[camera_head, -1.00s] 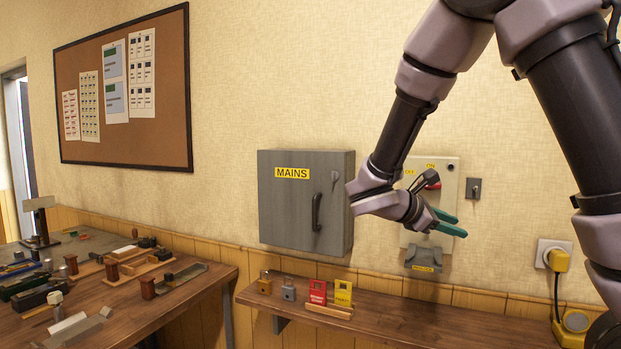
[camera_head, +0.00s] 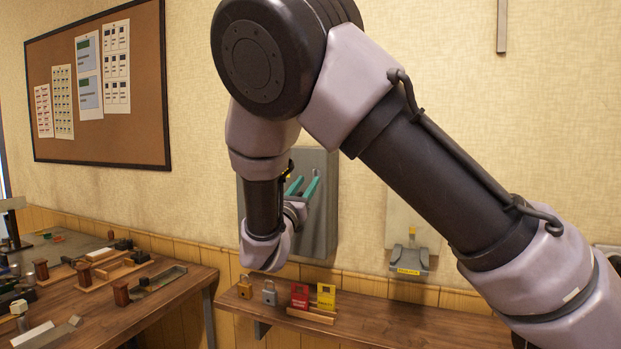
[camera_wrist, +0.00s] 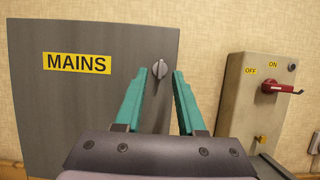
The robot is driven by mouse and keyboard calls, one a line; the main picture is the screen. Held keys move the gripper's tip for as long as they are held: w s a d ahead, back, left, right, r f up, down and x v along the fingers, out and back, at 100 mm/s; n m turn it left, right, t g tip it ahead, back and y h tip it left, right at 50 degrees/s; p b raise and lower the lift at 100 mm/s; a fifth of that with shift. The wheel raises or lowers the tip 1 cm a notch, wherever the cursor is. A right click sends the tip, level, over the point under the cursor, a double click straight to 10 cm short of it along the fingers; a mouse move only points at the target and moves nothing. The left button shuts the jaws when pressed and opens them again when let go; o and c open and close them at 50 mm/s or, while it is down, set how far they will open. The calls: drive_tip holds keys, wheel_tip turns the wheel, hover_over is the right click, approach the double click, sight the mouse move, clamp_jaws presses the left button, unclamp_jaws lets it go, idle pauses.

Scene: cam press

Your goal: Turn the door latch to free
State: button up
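The grey MAINS cabinet door (camera_wrist: 60,110) is closed in the wrist view, and part of the cabinet shows behind my arm in the head view (camera_head: 322,215). Its latch (camera_wrist: 160,69) is a small round metal knob with an upright bar, near the door's right edge. My gripper (camera_wrist: 162,73) has green fingers, spread open and pointing at the door. In the wrist view the latch lies between the fingertips; I cannot tell how far off it is.
A switch box (camera_wrist: 262,100) with a red handle (camera_wrist: 280,87) is right of the cabinet. A wooden shelf (camera_head: 400,325) below holds padlocks (camera_head: 269,292) and red and yellow tags (camera_head: 326,297). A cluttered workbench (camera_head: 185,300) stands at left.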

drive_tip(key=shift+x, duration=1.95)
drive_tip(key=shift+d, duration=0.1)
clamp_jaws()
